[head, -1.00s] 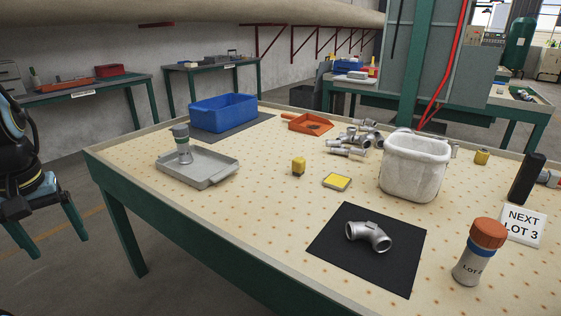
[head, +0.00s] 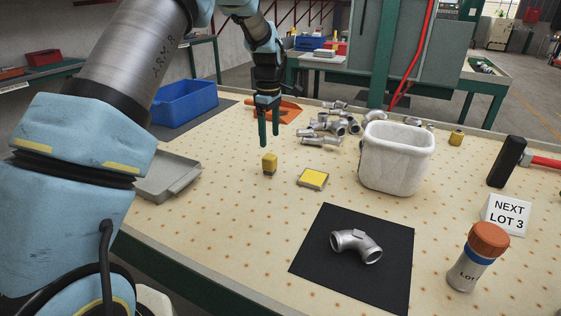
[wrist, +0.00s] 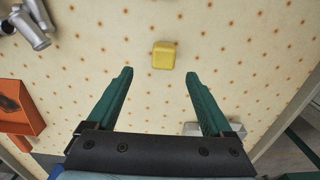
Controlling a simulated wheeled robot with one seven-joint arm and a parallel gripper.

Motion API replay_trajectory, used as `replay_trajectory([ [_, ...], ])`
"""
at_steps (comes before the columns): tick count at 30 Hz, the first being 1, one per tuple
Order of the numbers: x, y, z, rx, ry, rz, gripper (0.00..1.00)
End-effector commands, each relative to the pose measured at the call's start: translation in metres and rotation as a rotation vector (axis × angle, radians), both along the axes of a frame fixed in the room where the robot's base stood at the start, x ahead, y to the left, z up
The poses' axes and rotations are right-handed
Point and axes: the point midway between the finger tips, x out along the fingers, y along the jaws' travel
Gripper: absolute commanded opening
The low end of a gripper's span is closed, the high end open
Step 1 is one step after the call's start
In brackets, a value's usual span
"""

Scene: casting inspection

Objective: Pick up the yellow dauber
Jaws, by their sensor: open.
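The yellow dauber (head: 269,163) stands upright on the speckled tabletop, left of the yellow pad (head: 312,178). It is a small block with a yellow top part and a darker yellow-brown lower part. My gripper (head: 269,142) points down above and slightly behind the dauber in the head view, with its green fingers apart and empty. In the wrist view the dauber (wrist: 164,55) lies ahead of the open fingertips (wrist: 158,76), roughly centred between them and apart from both.
A white bin (head: 397,158) stands to the right, with metal pipe fittings (head: 333,124) behind. An elbow casting (head: 357,246) lies on a black mat (head: 318,270) in front. A blue bin (head: 186,103), grey tray (head: 168,176) and orange dustpan (head: 285,113) are around the left and back.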

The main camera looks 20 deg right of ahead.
Motion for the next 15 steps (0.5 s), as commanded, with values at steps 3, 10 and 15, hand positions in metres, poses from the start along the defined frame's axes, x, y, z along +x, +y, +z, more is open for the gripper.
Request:
replay_trajectory([
  [3,-0.001,0.002,-0.019,0.003,0.004,0.001,0.85],
  [10,-0.001,0.002,-0.043,0.001,0.001,-0.001,0.85],
  [15,-0.004,0.003,-0.057,0.002,0.004,-0.001,0.85],
])
